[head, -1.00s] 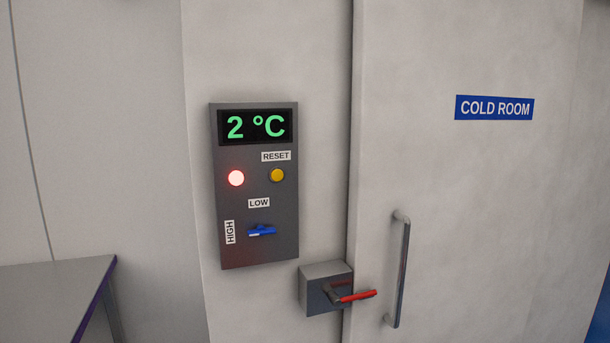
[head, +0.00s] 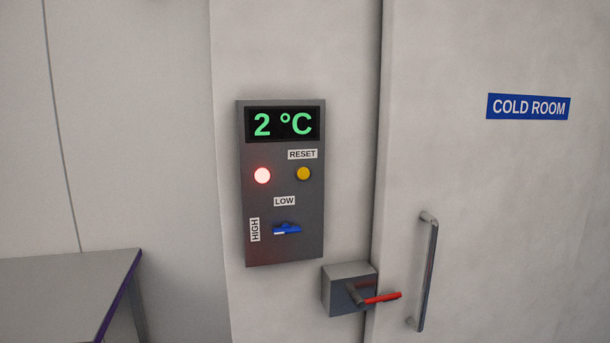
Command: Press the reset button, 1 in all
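The reset button (head: 304,174) is a round yellow button on the grey control panel (head: 312,222), just below the white RESET label (head: 302,154). Nothing touches or covers it. A red lamp (head: 262,176) glows to its left. The display (head: 282,124) above reads 2 °C in green. A blue selector knob (head: 287,229) sits lower on the panel, near the LOW and HIGH labels. My gripper is not in view.
A latch box (head: 343,272) with a red-tipped handle (head: 382,298) juts out below and right of the panel. The door has a vertical grey handle (head: 428,275) and a blue COLD ROOM sign (head: 528,107). A grey table (head: 62,290) stands at the lower left.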

